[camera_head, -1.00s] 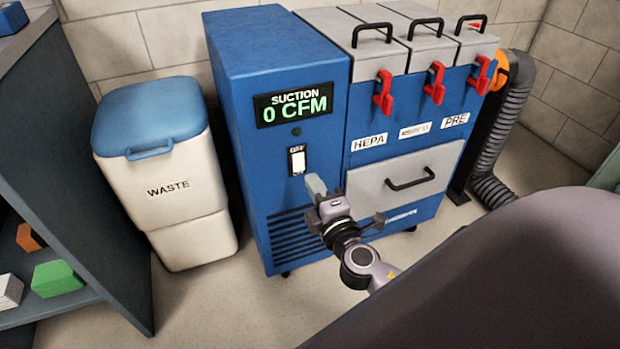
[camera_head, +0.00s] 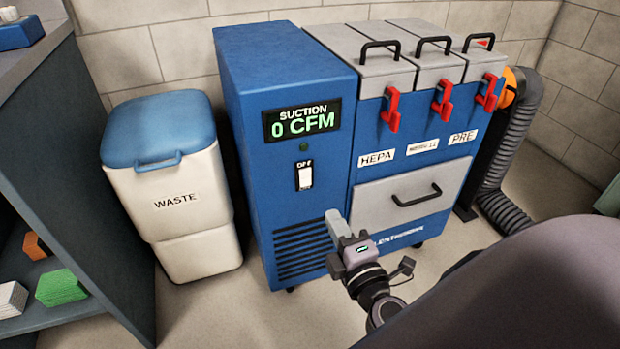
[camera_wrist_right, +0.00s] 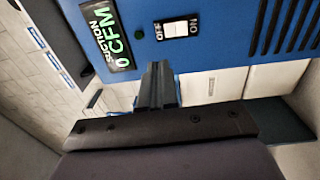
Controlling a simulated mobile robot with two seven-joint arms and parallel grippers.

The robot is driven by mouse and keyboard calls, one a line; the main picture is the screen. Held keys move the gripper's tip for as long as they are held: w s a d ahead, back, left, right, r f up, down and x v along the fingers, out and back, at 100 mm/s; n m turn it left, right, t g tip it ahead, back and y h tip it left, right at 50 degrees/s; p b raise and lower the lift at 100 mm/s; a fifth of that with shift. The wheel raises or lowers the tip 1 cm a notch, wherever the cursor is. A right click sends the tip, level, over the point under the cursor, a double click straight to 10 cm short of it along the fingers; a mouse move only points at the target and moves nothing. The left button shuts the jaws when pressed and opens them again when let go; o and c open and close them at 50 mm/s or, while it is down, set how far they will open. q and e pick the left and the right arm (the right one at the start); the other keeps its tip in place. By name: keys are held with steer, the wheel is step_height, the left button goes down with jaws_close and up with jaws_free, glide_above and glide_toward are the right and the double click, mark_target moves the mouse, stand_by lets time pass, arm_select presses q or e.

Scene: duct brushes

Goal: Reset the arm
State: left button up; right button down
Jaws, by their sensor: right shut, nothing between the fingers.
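My right gripper (camera_head: 337,224) is shut and empty in the head view. It hangs in front of the lower part of the blue suction machine (camera_head: 285,70), below and right of the white power switch (camera_head: 304,176). In the right wrist view, the shut fingers (camera_wrist_right: 159,85) point toward the machine's front, with the switch (camera_wrist_right: 177,28) beyond their tips. The display (camera_head: 301,121) reads 0 CFM. I cannot tell whether the fingers are clear of the panel by much, but they are off the switch. My left gripper is not in view.
A white waste bin (camera_head: 180,215) with a blue lid stands left of the machine. A shelf (camera_head: 75,235) with coloured blocks is at the far left. The drawer handle (camera_head: 416,196) sticks out right of my gripper. A grey hose (camera_head: 508,140) runs at the right.

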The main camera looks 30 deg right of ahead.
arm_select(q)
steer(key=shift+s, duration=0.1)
arm_select(e)
steer(key=shift+f, duration=0.1)
